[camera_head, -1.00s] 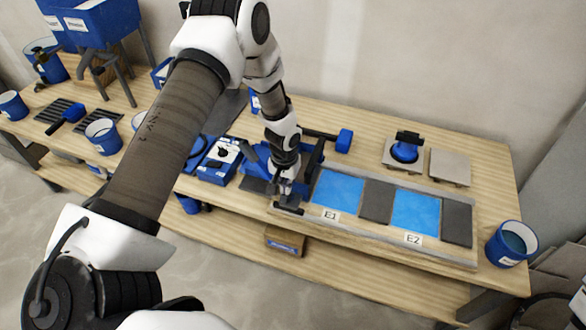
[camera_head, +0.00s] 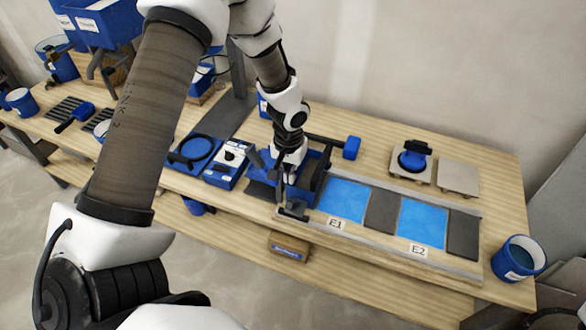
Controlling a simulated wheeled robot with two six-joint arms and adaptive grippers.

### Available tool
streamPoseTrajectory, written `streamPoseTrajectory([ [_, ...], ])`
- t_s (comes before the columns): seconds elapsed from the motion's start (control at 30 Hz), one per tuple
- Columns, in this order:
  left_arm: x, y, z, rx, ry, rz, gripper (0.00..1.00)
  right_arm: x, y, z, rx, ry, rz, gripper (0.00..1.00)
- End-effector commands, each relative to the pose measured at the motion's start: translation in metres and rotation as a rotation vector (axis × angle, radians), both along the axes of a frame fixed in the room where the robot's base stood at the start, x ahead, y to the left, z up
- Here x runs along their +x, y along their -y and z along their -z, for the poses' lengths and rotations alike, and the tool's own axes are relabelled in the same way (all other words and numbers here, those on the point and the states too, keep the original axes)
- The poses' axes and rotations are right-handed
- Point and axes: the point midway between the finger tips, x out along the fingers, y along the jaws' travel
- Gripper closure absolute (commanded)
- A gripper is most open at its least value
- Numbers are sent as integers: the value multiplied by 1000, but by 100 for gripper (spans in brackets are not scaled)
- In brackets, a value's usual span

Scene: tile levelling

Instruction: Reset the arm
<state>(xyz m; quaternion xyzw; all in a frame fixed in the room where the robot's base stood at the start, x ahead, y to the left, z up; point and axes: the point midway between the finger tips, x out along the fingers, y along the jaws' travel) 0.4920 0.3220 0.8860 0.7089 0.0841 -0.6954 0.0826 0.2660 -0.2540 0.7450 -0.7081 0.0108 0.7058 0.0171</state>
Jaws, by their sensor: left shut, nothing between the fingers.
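My left arm comes in from the left and arches over the table. My left gripper (camera_head: 290,188) points down at the left end of the tile board (camera_head: 340,234), beside a blue fixture (camera_head: 258,170). Its fingers are small in the view and appear shut with nothing held. Whether the fingertips touch the fixture or the board cannot be told. The board carries grey tiles (camera_head: 382,212) and blue squares labelled E1 (camera_head: 346,199) and E2 (camera_head: 423,222). My right gripper is not in view.
A blue suction holder (camera_head: 412,160) rests on a light tile; another light tile (camera_head: 458,177) lies beside it. A blue-headed mallet (camera_head: 351,148) lies behind the board. A blue bucket (camera_head: 518,258) stands at the right end. A blue scale-like device (camera_head: 227,164) is left of the fixture.

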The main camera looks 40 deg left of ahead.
Motion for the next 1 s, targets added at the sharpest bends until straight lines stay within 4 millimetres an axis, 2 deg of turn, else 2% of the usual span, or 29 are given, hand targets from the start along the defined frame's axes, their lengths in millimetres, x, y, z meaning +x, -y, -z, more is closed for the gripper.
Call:
streamPoseTrajectory([
  [0.1, -6, 1, -12, -1, 2, 0, 100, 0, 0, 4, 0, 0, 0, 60],
  [0.2, -8, 2, -17, 0, 1, 0, 100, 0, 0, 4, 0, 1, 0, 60],
  [0.77, -11, 2, -13, 0, -8, 0, 100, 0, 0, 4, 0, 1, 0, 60],
  [0.87, -30, 4, 14, 11, -77, 12, 100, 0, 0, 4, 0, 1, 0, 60],
  [0.97, -82, 14, 56, 21, -224, 32, 100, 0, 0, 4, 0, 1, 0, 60],
  [1.0, -109, 22, 74, 14, -284, 27, 100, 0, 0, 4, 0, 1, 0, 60],
])
